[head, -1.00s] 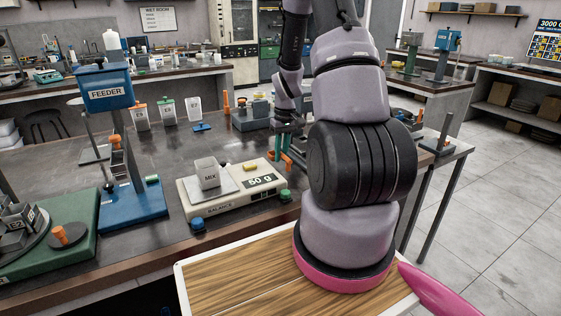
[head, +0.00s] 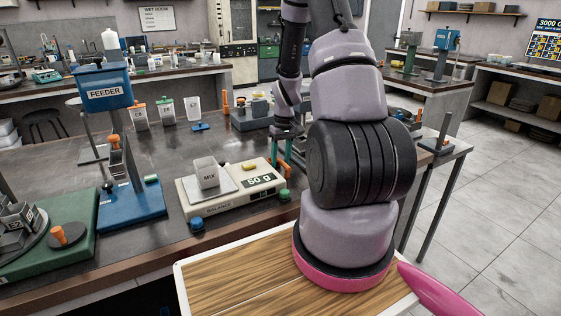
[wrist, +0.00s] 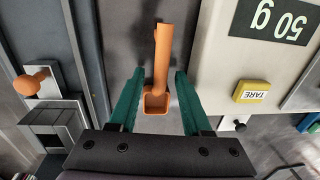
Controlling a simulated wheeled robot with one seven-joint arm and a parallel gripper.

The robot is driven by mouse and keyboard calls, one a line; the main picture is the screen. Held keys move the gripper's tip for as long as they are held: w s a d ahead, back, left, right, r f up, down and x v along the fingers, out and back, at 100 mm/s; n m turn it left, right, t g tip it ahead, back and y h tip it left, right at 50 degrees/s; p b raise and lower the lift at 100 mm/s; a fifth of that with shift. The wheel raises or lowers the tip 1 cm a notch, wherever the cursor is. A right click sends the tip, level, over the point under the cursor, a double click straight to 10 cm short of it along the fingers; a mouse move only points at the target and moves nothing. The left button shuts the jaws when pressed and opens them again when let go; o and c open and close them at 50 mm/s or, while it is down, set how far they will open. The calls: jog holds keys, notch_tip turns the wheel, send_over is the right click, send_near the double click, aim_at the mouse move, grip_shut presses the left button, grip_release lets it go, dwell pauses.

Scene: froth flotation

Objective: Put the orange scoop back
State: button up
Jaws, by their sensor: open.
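The orange scoop (wrist: 162,50) is in the wrist view, its handle pointing to the top of the picture and its square bowl low, between the fingers. My gripper (wrist: 160,82) is open, with one green finger on each side of the scoop and a visible gap to each. In the head view my gripper (head: 281,152) is low over the dark bench, just beyond the balance's right end. A bit of orange shows beside its fingers there. My arm hides part of this area, and I cannot tell what supports the scoop.
The balance (head: 221,206) reads 50 g and bears a MIX cup (head: 207,172); its yellow TARE button (wrist: 252,91) is right of the fingers. A grey fixture with an orange knob (wrist: 36,83) is at the left. The blue feeder (head: 106,91) stands farther left.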

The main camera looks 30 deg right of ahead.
notch_tip(320, 180, up, 11)
jog(key=d, duration=0.1)
jog(key=s+a+r+m+t, duration=0.15)
jog(key=a+r, duration=0.25)
jog(key=r, duration=0.4)
jog(key=s+a+r+t, duration=0.2)
jog(key=s+a+r, duration=0.1)
jog(key=r, duration=0.5)
jog(key=s+a+r+m+t, duration=0.1)
jog(key=s+a+r+t, duration=0.1)
jog(key=s+r, duration=0.3)
jog(key=s+a+r+m+t, duration=0.1)
jog(key=s+a+r+m, duration=0.1)
jog(key=s+a+r, duration=0.3)
jog(key=s+r, duration=0.1)
jog(key=s, duration=0.3)
jog(key=shift+a+t+y, duration=0.25)
jog(key=shift+t+y, duration=0.1)
jog(key=shift+y, duration=0.05)
jog(key=shift+s+d, duration=0.1)
jog(key=shift+d, duration=0.05)
